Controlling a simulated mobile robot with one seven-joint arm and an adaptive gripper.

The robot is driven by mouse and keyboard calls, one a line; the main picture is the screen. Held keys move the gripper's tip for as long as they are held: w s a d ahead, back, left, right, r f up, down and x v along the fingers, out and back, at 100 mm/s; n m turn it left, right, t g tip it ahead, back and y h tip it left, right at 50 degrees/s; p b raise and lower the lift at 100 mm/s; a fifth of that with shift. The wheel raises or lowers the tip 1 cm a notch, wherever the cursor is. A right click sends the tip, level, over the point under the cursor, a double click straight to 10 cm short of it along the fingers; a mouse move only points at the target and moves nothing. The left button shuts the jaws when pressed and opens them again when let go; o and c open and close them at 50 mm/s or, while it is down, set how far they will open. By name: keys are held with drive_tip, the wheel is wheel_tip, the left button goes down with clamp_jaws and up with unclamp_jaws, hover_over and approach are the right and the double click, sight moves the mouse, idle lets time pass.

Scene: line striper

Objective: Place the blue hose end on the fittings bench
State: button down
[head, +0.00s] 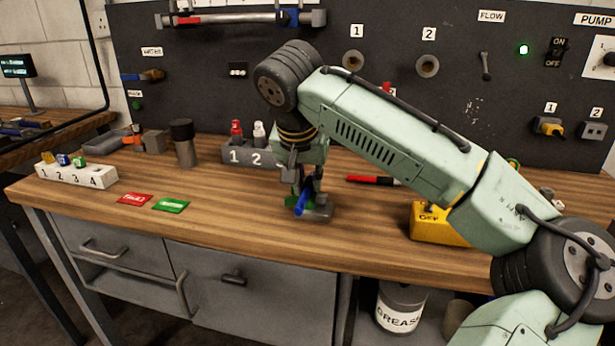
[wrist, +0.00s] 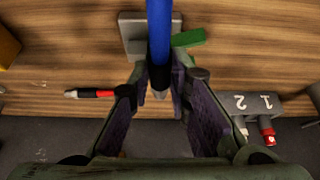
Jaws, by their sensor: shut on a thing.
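My gripper (head: 307,186) is low over the middle of the wooden bench (head: 240,230). It is shut on the blue hose end (head: 301,204), which shows in the wrist view as a blue tube (wrist: 159,32) with a dark collar and grey tip between the fingers (wrist: 159,78). Just below or beside it is a small grey block (head: 321,214) with a green part (wrist: 188,38). I cannot tell whether the hose end touches the block or the bench top. The gripper hides part of the hose end in the head view.
A numbered grey holder (head: 252,157) with red and white bottles stands behind left. A red and black pen-like tool (head: 372,181) lies right, near a yellow box (head: 432,226). Red (head: 135,200) and green (head: 171,205) cards lie left. The front-centre bench is clear.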

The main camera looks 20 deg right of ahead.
drive_tip(key=shift+f, duration=0.1)
drive_tip(key=shift+f, duration=0.3)
drive_tip(key=c, duration=1.5)
unclamp_jaws()
drive_tip(key=shift+r, duration=0.1)
drive_tip(key=shift+r, duration=0.3)
drive_tip(key=b+v, duration=0.1)
drive_tip(key=v, duration=1.1)
drive_tip(key=shift+r, duration=0.1)
